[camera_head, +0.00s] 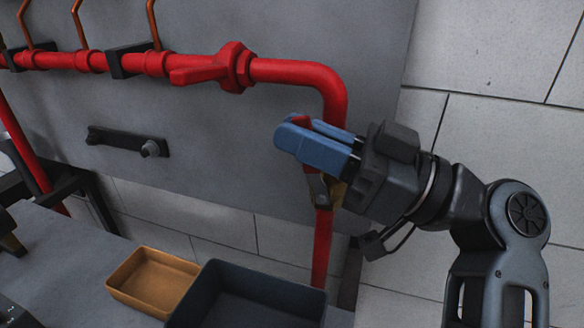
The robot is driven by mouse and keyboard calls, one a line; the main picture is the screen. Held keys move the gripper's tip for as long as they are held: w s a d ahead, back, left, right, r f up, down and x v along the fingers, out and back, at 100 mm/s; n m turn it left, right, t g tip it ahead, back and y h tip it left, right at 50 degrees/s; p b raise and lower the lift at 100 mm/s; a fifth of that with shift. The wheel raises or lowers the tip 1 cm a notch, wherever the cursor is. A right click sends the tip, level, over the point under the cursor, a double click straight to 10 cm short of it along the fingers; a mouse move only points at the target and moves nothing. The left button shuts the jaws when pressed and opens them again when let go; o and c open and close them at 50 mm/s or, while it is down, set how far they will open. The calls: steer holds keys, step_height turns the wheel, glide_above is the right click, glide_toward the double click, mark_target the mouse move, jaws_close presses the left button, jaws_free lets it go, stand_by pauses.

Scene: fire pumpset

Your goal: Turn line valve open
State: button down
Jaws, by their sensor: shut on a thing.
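My gripper (290,138) has blue fingers and is at the bend of the red pipe, in front of the vertical run. It is shut on a red valve handle (301,121), of which only a small part shows between and behind the fingers. A valve body (320,188) with dark and brass-coloured parts sits on the vertical pipe just below my gripper, partly hidden by it. Another red valve (236,68) sits on the horizontal pipe, its red lever (198,74) lying along the pipe to the left. I cannot tell which one is the line valve.
A grey panel (225,160) stands behind the pipes and carries a black bracket (125,142). An orange tray (152,257) and a dark bin (205,290) are below on the left. Thin copper tubes (78,22) rise at the upper left. The tiled wall at right is clear.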

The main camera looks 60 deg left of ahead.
steer(key=shift+w+d+f+g+y+b, duration=0.2)
steer(key=shift+w+d+g+y+b, duration=0.55)
steer(key=shift+b, duration=1.4)
steer(key=shift+s+r+g+y+b, duration=0.15)
steer(key=shift+g+y+b, duration=0.1)
steer(key=shift+y+b, duration=0.35)
steer(key=shift+r, duration=0.1)
steer(key=c, duration=1.2)
jaws_free()
steer(key=shift+d, duration=0.1)
steer(key=shift+b+v, duration=0.4)
steer(key=shift+v, duration=3.5)
steer(key=shift+r, duration=0.1)
